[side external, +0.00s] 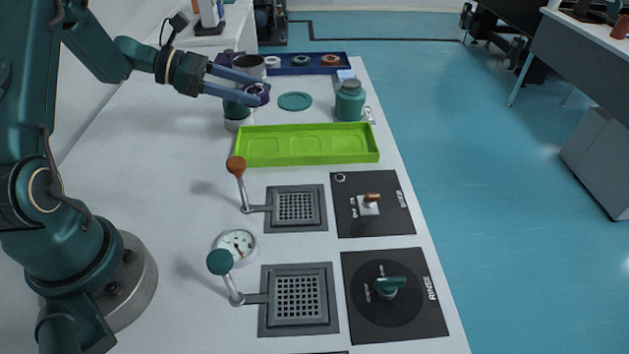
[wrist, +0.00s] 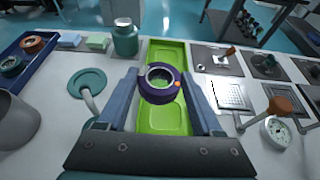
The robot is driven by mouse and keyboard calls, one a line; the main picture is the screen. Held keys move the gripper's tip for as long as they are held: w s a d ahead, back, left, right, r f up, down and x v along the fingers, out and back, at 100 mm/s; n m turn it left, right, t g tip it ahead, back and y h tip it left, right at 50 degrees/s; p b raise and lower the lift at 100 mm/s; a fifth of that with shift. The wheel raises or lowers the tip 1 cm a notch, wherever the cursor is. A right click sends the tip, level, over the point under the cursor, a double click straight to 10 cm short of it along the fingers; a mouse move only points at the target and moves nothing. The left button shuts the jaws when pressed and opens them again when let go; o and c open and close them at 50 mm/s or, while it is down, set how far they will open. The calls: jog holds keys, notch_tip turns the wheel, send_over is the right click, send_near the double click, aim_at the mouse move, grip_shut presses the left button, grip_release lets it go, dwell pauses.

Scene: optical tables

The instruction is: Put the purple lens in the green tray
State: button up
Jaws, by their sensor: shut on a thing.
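The purple lens (wrist: 160,84) is a short purple ring with an orange dot, held between the two fingers of my gripper (wrist: 160,90) in the wrist view. In the side external view the purple lens (side external: 258,91) shows at the tips of my gripper (side external: 254,87), raised above the table near a teal and white object. The green tray (side external: 307,158) is a long, bright green tray with shallow recesses, in front of the gripper and to its right. In the wrist view the green tray (wrist: 150,118) lies beyond and below the lens, partly hidden by it.
A teal jar (side external: 350,101) and a teal disc (side external: 295,101) stand behind the tray. A blue tray (side external: 312,69) with several rings lies at the back. Grates with lever handles and black panels (side external: 372,203) fill the table's front. A grey cup (wrist: 15,122) is at left in the wrist view.

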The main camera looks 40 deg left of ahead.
send_over(299, 147)
notch_tip(299, 147, down, 6)
jog(key=shift+r, duration=0.1)
jog(key=shift+f, duration=1.95)
jog(key=shift+f, duration=0.15)
jog(key=o, duration=1.3)
jog(key=shift+c, duration=0.2)
jog(key=shift+s+a+r, duration=0.15)
jog(key=shift+a+r, duration=0.15)
jog(key=v, duration=1.1)
jog(key=shift+s+a+r, duration=0.1)
jog(key=shift+s, duration=0.1)
